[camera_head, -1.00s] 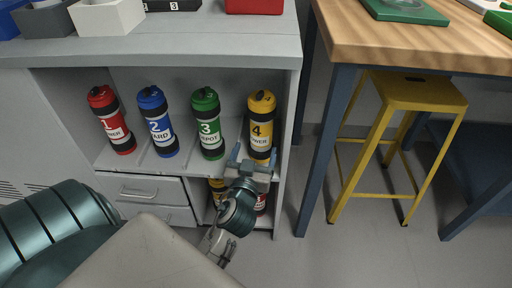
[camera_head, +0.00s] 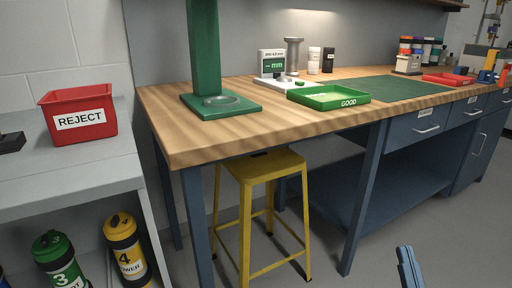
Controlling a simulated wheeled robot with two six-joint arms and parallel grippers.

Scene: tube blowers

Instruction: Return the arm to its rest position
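Part of my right gripper (camera_head: 408,267) shows at the bottom right edge as a narrow blue finger piece over the grey floor. The rest of it is cut off by the frame, so I cannot tell whether it is open or shut. Nothing held shows beside it. My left gripper is not in view. A yellow tube labelled 4 (camera_head: 125,251) and a green tube labelled 3 (camera_head: 61,262) stand on the shelf at the lower left, apart from the visible gripper part.
A wooden-topped bench (camera_head: 230,128) fills the middle, with a green stand (camera_head: 204,50) and a green GOOD tray (camera_head: 329,97). A yellow stool (camera_head: 265,168) stands at its front. A red REJECT bin (camera_head: 80,114) sits on the left cabinet. Floor at lower right is open.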

